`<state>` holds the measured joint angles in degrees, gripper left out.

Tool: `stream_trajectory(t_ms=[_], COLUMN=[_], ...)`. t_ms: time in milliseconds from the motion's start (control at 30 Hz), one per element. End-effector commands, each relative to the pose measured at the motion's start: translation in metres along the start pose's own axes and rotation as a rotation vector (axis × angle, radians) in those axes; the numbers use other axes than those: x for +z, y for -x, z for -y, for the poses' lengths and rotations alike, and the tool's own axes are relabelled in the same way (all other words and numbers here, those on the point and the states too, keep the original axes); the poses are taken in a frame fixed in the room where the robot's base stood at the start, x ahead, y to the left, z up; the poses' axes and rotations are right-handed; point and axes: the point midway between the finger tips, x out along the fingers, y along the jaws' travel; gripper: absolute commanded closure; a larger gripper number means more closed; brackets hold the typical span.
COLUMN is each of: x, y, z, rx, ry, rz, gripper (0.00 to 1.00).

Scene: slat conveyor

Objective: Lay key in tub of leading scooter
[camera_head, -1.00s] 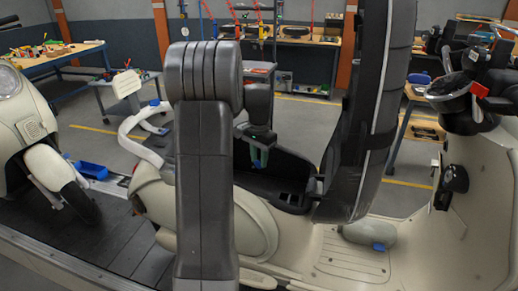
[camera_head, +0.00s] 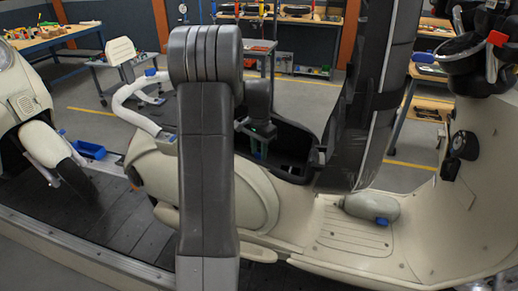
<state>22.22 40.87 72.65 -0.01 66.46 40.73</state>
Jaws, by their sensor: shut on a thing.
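The leading scooter (camera_head: 240,190) is the cream one at the middle and right. Its raised dark seat (camera_head: 358,120) stands upright, and its black tub (camera_head: 292,160) is open below. My gripper (camera_head: 259,150) points down at the left part of the tub, with its fingertips at or just inside the opening. It is closed, with green and bluish parts showing at the fingers. The key is too small or hidden to make out between them. My arm covers part of the scooter's rear.
A second cream scooter (camera_head: 42,140) stands behind at the left on the dark slat conveyor (camera_head: 95,215). The upright seat rises close to the right of my gripper. Workbenches (camera_head: 50,38) stand at the back.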

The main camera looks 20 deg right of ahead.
Motion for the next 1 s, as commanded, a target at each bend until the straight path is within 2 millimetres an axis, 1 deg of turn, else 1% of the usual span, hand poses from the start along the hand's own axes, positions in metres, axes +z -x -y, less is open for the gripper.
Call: stream_trajectory(t_ms=[200,233,333,600,733,867,1000], x=[0.000,0.000,0.000,0.000,0.000,-0.001,-0.001], y=[0.000,0.000,0.000,0.001,0.008,0.028,0.061], z=[0.000,0.000,0.000,0.000,0.000,0.001,0.000], rx=[0.000,0.000,0.000,0.000,-0.001,-0.003,-0.004], ry=[0.000,0.000,0.000,0.000,0.000,0.000,0.000], rz=[0.000,0.000,0.000,0.000,-0.001,-0.004,-0.004], gripper=[0.95,0.65,0.46,0.46,0.46,0.46,0.46])
